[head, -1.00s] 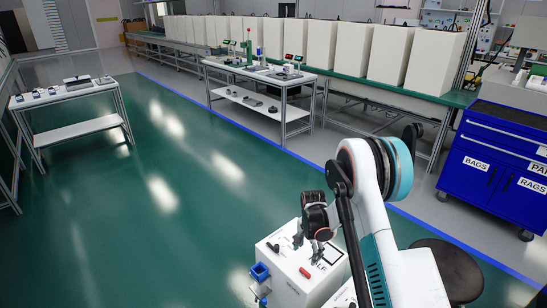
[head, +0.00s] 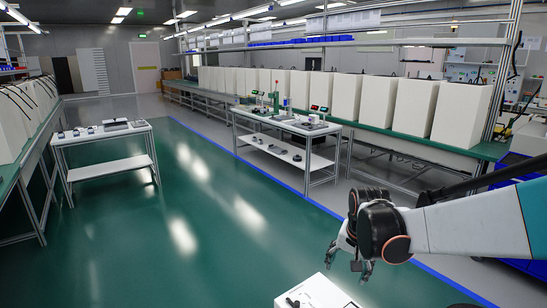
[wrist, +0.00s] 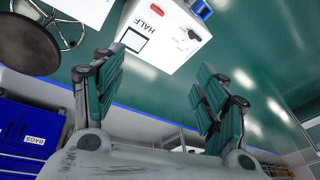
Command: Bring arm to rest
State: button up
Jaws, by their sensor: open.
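My arm reaches in from the right edge of the head view, with my gripper (head: 350,272) hanging at its end, fingers pointing down. The gripper is in the air near the white box top (head: 318,292), whose corner shows at the bottom edge. In the wrist view my gripper (wrist: 155,95) has its two green-padded fingers wide apart with nothing between them. The white box (wrist: 163,32) with the word HALF lies beyond the fingertips, apart from them.
A small white table (head: 105,133) stands at left and a workbench (head: 285,124) in the middle. Tall white cabinets (head: 408,108) line the long green bench. A blue tool cabinet (wrist: 30,130) and a round stool (wrist: 32,45) show in the wrist view. Green floor (head: 190,210) is open between.

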jog(key=s+r+n+t, duration=0.2)
jog(key=s+r+n, duration=0.1)
jog(key=s, duration=0.9)
jog(key=s+r+n+t, duration=0.2)
jog(key=s+r, duration=0.3)
jog(key=s, duration=0.7)
jog(key=shift+n, duration=0.5)
